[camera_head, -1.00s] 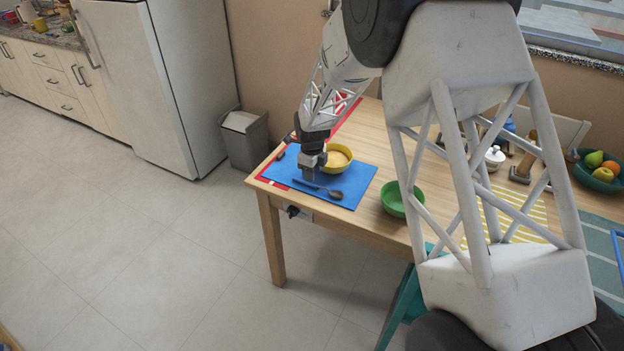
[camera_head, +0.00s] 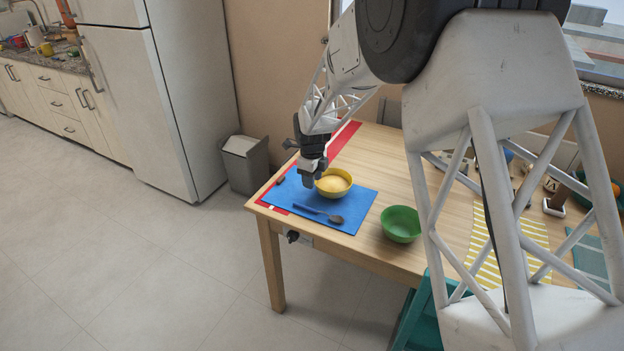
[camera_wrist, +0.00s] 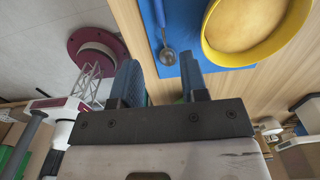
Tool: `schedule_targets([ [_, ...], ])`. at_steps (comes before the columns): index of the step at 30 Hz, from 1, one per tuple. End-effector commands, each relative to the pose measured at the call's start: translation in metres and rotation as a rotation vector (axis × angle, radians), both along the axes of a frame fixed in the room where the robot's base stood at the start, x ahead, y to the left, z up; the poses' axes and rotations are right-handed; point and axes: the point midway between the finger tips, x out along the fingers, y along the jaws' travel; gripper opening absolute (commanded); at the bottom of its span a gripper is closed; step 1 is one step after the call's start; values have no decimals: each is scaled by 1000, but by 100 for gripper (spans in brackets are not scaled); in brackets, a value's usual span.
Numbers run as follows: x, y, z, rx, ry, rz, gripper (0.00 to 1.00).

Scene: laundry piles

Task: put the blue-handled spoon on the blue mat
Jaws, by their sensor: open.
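The blue-handled spoon (camera_head: 320,213) lies flat on the blue mat (camera_head: 345,224), near its front edge, with the dark bowl end to the right. In the wrist view the spoon (camera_wrist: 167,56) lies on the mat (camera_wrist: 147,22) beside the yellow bowl. My gripper (camera_head: 310,183) is above the mat, behind and left of the spoon and apart from it. In the wrist view my gripper (camera_wrist: 160,78) shows its two fingers apart with nothing between them.
A green bowl (camera_head: 401,224) stands right of the mat. A red strip (camera_head: 346,137) lies behind the mat. Bare wood (camera_head: 385,165) is free at the right.

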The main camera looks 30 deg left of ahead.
Motion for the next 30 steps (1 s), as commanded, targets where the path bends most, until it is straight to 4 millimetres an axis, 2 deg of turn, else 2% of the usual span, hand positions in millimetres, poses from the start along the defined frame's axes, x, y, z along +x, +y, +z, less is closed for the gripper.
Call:
schedule_targets([
  [20, 0, -3, 2, 1, -1, 4, 40],
  [26, 3, -25, 21, 6, -8, 45, 40],
  [30, 3, -57, 46, 11, -17, 107, 40],
])
